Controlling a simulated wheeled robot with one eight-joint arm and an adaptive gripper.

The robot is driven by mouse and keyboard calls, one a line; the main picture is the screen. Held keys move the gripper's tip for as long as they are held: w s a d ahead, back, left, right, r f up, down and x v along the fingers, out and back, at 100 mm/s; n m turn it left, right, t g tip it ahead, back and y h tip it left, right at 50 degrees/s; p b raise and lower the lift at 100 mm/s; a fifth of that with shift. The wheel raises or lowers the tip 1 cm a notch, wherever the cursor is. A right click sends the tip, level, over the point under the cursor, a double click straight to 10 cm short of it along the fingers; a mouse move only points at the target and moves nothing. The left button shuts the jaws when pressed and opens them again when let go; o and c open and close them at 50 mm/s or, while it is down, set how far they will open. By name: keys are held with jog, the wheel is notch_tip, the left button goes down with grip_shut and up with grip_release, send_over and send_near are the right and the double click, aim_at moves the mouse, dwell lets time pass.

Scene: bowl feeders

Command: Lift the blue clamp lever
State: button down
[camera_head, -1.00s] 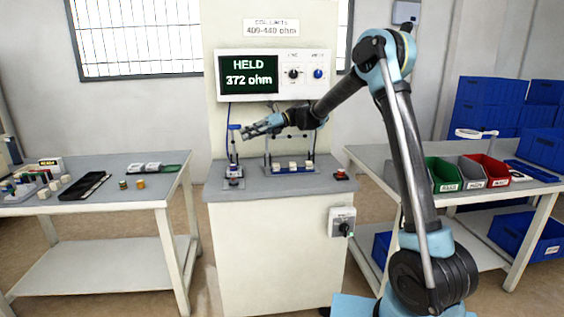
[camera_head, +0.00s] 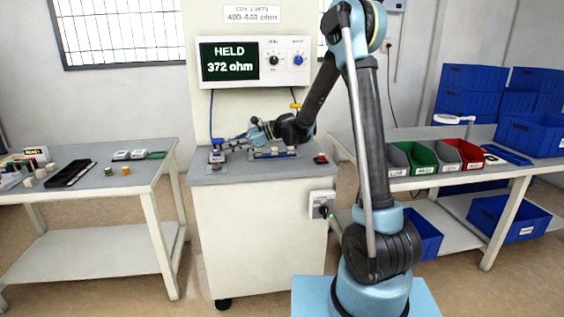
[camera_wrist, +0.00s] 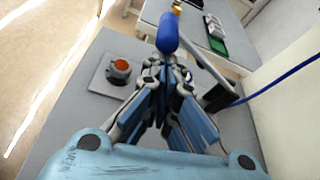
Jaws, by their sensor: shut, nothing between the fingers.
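The blue clamp lever (camera_wrist: 167,32) shows in the wrist view as a rounded blue handle just beyond my fingertips. In the head view its blue end (camera_head: 217,143) stands at the fixture on the left of the grey bench top. My gripper (camera_wrist: 165,68) is shut and empty, with its tips close to the handle; I cannot tell whether they touch. In the head view my gripper (camera_head: 232,140) reaches in from the right, low over the bench.
A grey block with an orange-centred round part (camera_wrist: 120,68) sits left of my fingers. A strip with pale blocks (camera_head: 273,153) and a red button (camera_head: 321,158) stand on the bench. The display (camera_head: 230,62) reads HELD 372 ohm. A blue cable (camera_wrist: 275,85) runs at right.

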aim_at(234, 165)
notch_tip(234, 165, down, 5)
jog(key=n+t, duration=0.1)
jog(key=n, duration=0.2)
jog(key=shift+t+y, duration=0.3)
jog(key=shift+y, duration=0.1)
jog(key=shift+w+d, duration=0.1)
jog(key=shift+d, duration=0.2)
jog(key=shift+n, duration=0.3)
jog(key=v, duration=0.7)
jog(key=s+v, duration=0.1)
jog(key=v, duration=0.2)
jog(key=shift+d+r, duration=0.15)
jog(key=shift+d, duration=0.1)
jog(key=shift+s+d+r+n+t+h, duration=0.15)
jog(key=shift+s+d+n+t+h, duration=0.1)
jog(key=shift+s+d+h, duration=0.25)
jog(key=shift+s+d+r+n+t+h, duration=0.15)
jog(key=shift+s+d+n+h, duration=0.15)
jog(key=shift+s+d, duration=0.25)
jog(key=s+d+n+t+h, duration=0.1)
jog(key=s+d+n+h, duration=0.1)
jog(key=s+d, duration=0.5)
jog(key=shift+d+h, duration=0.8)
jog(key=shift+d, duration=0.15)
jog(key=shift+r+n, duration=0.15)
jog(key=shift+n, duration=0.1)
jog(key=shift+w, duration=0.1)
